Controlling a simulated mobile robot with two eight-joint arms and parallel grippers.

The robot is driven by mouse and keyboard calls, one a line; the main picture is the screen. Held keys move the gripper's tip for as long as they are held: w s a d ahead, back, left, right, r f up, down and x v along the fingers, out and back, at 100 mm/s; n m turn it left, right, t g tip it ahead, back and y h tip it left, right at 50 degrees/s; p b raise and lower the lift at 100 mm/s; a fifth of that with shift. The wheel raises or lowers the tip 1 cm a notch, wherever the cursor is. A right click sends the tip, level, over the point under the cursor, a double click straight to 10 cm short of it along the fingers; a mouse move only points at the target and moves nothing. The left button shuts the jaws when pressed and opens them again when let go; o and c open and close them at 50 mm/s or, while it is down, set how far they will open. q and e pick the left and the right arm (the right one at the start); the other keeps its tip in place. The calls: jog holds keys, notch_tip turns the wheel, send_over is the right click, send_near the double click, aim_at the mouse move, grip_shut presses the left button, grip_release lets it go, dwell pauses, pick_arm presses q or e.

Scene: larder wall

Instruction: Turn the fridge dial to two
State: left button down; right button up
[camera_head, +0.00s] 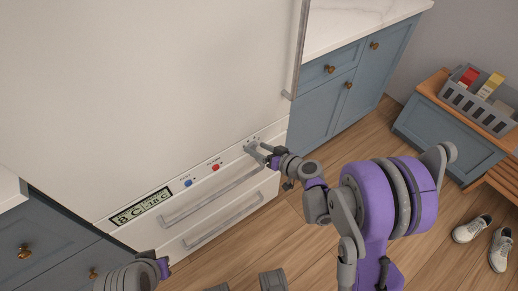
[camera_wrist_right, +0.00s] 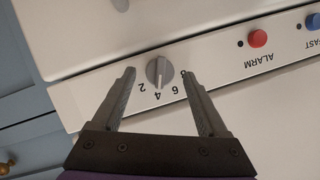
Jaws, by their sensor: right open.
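The fridge dial (camera_wrist_right: 158,72) is a round grey knob with a raised ridge, on the white control strip. The numbers 2, 4, 6 and 8 run along one side of it. In the right wrist view its ridge points about at the 4. My right gripper (camera_wrist_right: 157,78) is open, with one finger on each side of the dial and a gap on both sides. In the head view the right gripper (camera_head: 259,151) is at the right end of the strip and partly hides the dial. A part of my left arm shows at the lower left, without its fingers.
The red alarm button (camera_wrist_right: 257,38) and blue button (camera_head: 188,183) sit along the same strip, with a display (camera_head: 141,206) farther left. Drawer handles (camera_head: 212,197) jut out below. Blue cabinets (camera_head: 338,100) stand right of the fridge. Shoes (camera_head: 471,229) lie on the floor at right.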

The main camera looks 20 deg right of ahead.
grip_shut()
jog(key=shift+d, duration=0.1)
dwell(0.3)
jog(key=shift+w+d+f+m+y+b, duration=0.15)
jog(key=shift+m+y+b, duration=0.5)
jog(key=shift+m, duration=0.4)
jog(key=shift+s+f+m+y+b, duration=0.1)
jog(key=shift+m+y+b, duration=0.55)
jog(key=shift+m, duration=0.45)
jog(key=shift+w+d+f+m+y+b, duration=0.15)
jog(key=shift+m+y+b, duration=0.5)
jog(key=shift+m, duration=0.4)
jog(key=shift+s, duration=0.1)
grip_release()
